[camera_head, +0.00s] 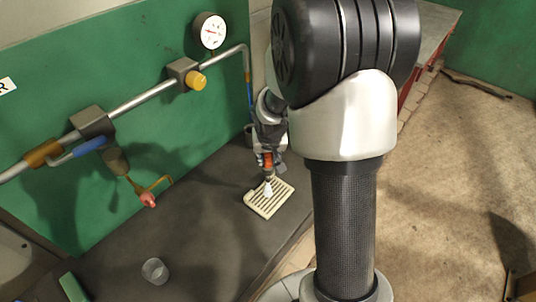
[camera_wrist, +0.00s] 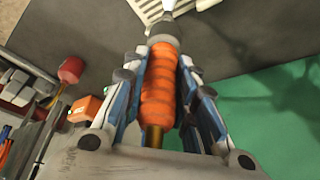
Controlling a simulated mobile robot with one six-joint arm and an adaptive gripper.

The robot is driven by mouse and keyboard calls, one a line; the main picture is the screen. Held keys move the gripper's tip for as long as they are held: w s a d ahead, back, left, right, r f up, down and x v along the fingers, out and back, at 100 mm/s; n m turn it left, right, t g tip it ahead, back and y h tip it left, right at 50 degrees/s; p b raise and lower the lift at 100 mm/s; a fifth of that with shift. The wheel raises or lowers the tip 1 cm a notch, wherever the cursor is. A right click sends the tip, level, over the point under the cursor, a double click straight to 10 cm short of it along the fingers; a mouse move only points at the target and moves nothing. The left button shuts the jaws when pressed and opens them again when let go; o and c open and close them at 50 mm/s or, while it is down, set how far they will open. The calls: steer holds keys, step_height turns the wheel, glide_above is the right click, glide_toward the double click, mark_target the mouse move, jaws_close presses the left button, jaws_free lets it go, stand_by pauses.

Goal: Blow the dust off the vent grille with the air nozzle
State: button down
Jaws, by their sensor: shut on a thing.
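The vent grille (camera_head: 269,198) is a cream slatted plate lying on the dark bench top. Part of it also shows at the top edge of the wrist view (camera_wrist: 150,8). My gripper (camera_head: 267,158) is shut on the air nozzle, whose orange ribbed grip (camera_wrist: 159,85) lies between the fingers in the wrist view. The nozzle's pale tip (camera_head: 268,189) points down over the grille's upper part in the head view. I cannot tell whether the tip touches the grille. Dust on the slats is too small to make out.
A clear cup (camera_head: 155,271) stands on the bench (camera_head: 205,240) at lower left. A pipe (camera_head: 150,95) with a gauge (camera_head: 210,31), a yellow knob (camera_head: 196,80) and a hanging red-tipped fitting (camera_head: 148,199) runs along the green wall. The bench left of the grille is clear.

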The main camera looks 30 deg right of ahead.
stand_by(0.4)
steer(key=shift+s+a+b, duration=0.25)
steer(key=shift+a+b, duration=0.45)
steer(key=shift+s+a+b, duration=0.25)
steer(key=shift+a+b, duration=0.5)
steer(key=shift+s+a+b, duration=0.25)
steer(key=shift+a+b, duration=0.45)
steer(key=shift+r, duration=0.1)
step_height(320, 180, up, 6)
steer(key=p, duration=0.4)
